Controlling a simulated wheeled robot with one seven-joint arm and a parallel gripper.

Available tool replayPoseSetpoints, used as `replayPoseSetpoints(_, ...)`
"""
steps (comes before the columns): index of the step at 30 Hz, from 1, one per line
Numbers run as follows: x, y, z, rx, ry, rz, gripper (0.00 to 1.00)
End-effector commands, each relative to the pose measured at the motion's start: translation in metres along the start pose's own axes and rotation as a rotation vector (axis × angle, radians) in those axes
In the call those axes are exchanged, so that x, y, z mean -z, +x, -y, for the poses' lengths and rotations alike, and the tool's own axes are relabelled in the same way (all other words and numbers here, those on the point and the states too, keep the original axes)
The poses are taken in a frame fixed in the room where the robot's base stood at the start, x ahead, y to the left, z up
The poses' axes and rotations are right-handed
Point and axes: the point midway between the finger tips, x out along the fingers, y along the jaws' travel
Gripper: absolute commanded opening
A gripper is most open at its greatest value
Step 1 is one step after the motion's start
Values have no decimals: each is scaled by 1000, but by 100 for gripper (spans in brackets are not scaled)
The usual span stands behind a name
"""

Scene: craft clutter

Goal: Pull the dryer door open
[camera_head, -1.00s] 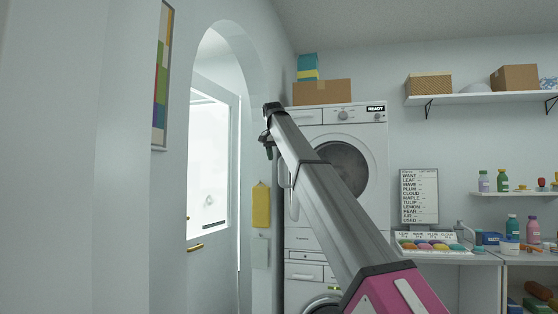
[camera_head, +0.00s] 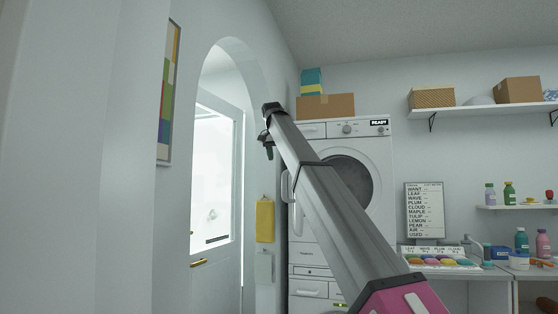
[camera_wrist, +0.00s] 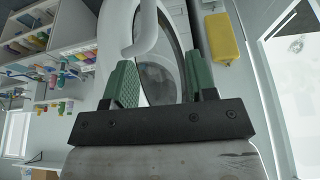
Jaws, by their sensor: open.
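The white dryer (camera_head: 382,160) stands on top of a washer, its small screen reading READY. Its round door has dark glass (camera_head: 350,182), partly hidden behind my arm. A white curved handle (camera_head: 298,212) shows at the door's left side. My gripper (camera_head: 266,146) is left of the dryer at about the height of the door's top. In the wrist view the green fingers of my gripper (camera_wrist: 160,72) are apart, and the handle (camera_wrist: 146,30) is close beyond the left finger. I cannot tell whether it touches. The door glass (camera_wrist: 158,80) shows between the fingers.
An archway with a white door (camera_head: 212,220) is at the left. A yellow pouch (camera_head: 265,220) hangs on the wall beside the dryer. A cardboard box (camera_head: 325,106) sits on top. A counter with a word board (camera_head: 424,210) and bottles is at the right.

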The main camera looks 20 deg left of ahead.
Motion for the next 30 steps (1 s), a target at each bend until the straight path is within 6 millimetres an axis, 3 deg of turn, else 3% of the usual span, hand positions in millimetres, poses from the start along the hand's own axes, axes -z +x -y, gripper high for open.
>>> replayPoseSetpoints(9, 1, -19, 4, 1, 0, -1, 52)
replayPoseSetpoints(20, 0, -20, 4, 0, 0, 0, 52)
replayPoseSetpoints(21, 0, -20, 4, 0, 0, 0, 48)
replayPoseSetpoints(22, 0, -20, 4, 0, 1, 0, 39)
replayPoseSetpoints(26, -4, -11, 4, -16, 20, -34, 36)
replayPoseSetpoints(30, -16, 16, 4, -73, 90, -163, 36)
